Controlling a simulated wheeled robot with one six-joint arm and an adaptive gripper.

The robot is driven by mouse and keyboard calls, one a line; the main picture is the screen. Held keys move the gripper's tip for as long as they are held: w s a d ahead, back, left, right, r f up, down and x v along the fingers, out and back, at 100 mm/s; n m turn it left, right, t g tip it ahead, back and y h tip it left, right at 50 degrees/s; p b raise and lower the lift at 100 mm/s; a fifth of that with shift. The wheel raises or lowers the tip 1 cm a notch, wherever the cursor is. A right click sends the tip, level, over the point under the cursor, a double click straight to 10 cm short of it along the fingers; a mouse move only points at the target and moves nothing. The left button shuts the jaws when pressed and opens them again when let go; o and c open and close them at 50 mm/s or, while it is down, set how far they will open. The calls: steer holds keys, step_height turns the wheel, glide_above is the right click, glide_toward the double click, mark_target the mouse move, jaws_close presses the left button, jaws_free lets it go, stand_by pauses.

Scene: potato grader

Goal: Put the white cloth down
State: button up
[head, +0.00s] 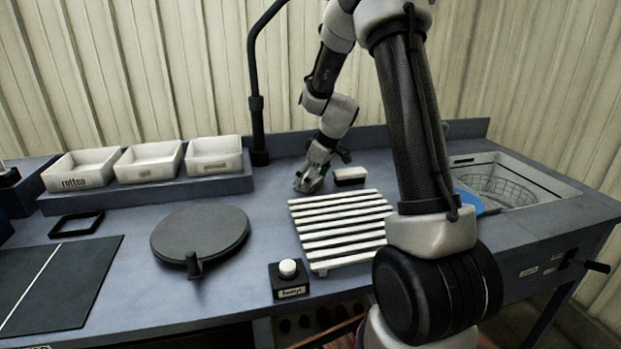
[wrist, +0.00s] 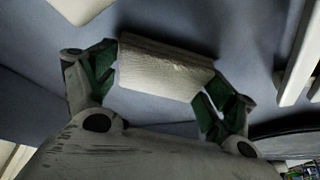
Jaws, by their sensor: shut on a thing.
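The white cloth (wrist: 165,68) is a folded, textured pad between the two fingers of my gripper (wrist: 160,80) in the wrist view. The fingers press on its two short ends, so my gripper is shut on it. Blue-grey worktop shows around the cloth; I cannot tell whether it touches the surface. In the head view my gripper (head: 309,183) is low over the worktop, behind the white slatted rack. The cloth is not clearly made out there.
The slatted rack (head: 340,226) stands in front of my gripper, with a white-topped dark block (head: 350,174) to its right. A round dark turntable (head: 200,232), a button box (head: 289,279) and three white bins (head: 149,161) are left or front. A sink basin (head: 515,183) is right.

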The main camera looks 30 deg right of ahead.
steer(key=o, duration=0.9)
steer(key=shift+c, duration=0.2)
steer(key=v, duration=1.2)
steer(key=s+a+r+m, duration=0.35)
steer(key=s+r, duration=0.45)
steer(key=s, duration=0.5)
steer(key=s+m+h, duration=0.2)
steer(key=s+m, duration=0.1)
steer(key=s, duration=1.4)
steer(key=shift+s+a+t, duration=0.15)
steer(key=shift+a+t, duration=0.15)
steer(key=shift+a, duration=0.05)
steer(key=shift+f, duration=0.15)
